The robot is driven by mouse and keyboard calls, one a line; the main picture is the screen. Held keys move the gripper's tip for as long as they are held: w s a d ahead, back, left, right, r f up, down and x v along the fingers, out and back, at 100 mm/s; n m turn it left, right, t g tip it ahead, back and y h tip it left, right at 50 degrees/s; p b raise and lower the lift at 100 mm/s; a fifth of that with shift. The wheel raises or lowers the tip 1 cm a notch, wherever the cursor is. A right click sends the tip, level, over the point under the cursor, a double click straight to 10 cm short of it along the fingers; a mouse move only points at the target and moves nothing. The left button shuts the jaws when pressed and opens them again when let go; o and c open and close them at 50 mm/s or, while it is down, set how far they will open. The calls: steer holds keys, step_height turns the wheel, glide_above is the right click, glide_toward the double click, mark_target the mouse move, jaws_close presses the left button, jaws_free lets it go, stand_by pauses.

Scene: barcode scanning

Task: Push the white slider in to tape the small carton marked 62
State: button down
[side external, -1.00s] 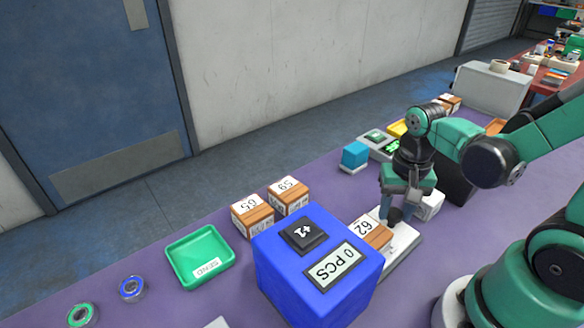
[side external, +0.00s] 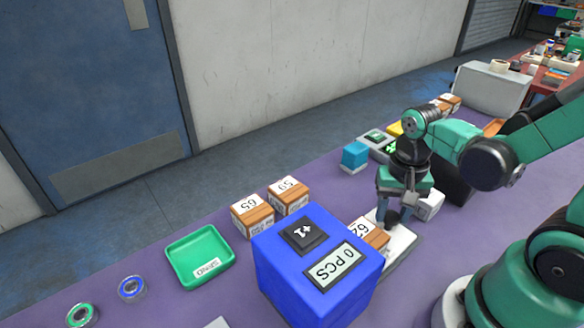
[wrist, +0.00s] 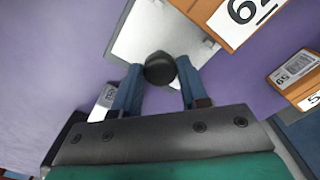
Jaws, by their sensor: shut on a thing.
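The small carton marked 62 (side external: 371,237) is orange-brown and white, at the right side of the blue machine and partly hidden by it. It shows at the top of the wrist view (wrist: 238,22), close to the white slider plate. The white slider (side external: 403,245) is a flat light plate just right of the carton; it also shows in the wrist view (wrist: 135,38). My gripper (side external: 392,218) is over the plate, fingers pointing down. In the wrist view, my gripper (wrist: 160,69) is shut on a round black knob (wrist: 160,67) above the plate.
The blue machine (side external: 320,260) reads 0 PCS and stands directly left of the carton. Cartons marked 65 (side external: 252,215) and 59 (side external: 289,195) sit behind it. A green tray (side external: 200,257) lies left. A small white box (side external: 430,205) stands close right of my gripper.

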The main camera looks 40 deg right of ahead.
mark_target(371, 230)
steer(key=a, duration=0.6)
steer(key=shift+c, duration=2.3)
jaws_free()
steer(key=shift+r, duration=0.1)
steer(key=shift+r, duration=2.7)
